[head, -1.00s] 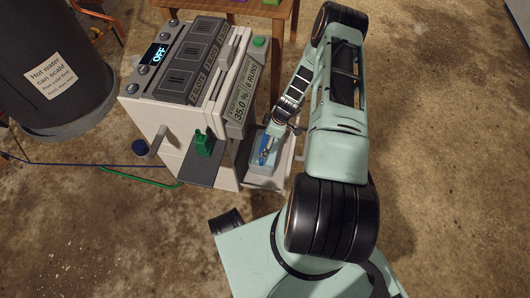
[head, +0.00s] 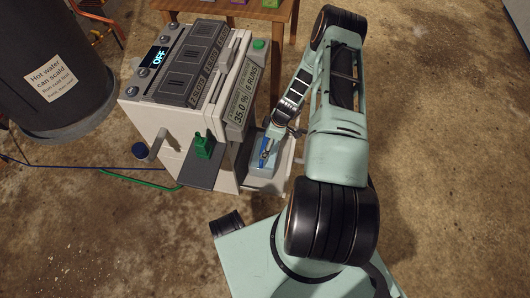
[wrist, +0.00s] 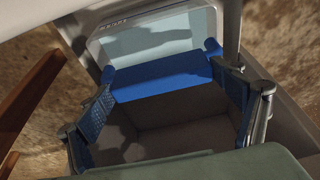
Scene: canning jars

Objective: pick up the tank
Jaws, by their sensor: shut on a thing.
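The tank (head: 262,171) is a pale, see-through box with a blue handle, at the right side of the white machine in the head view. In the wrist view its pale wall (wrist: 160,38) and blue handle bar (wrist: 163,80) show close up. My gripper (head: 267,150) reaches down over the tank from above. Its two blue-padded fingers (wrist: 168,92) are at the two ends of the handle bar, shut on it. I cannot tell how far the tank is clear of its seat.
The white machine (head: 172,128) stands just left of my gripper, with a dark platform (head: 202,176) and a green piece (head: 203,145) on it. A wooden table (head: 262,12) is behind. A large dark barrel (head: 55,65) stands at left. The floor at right is clear.

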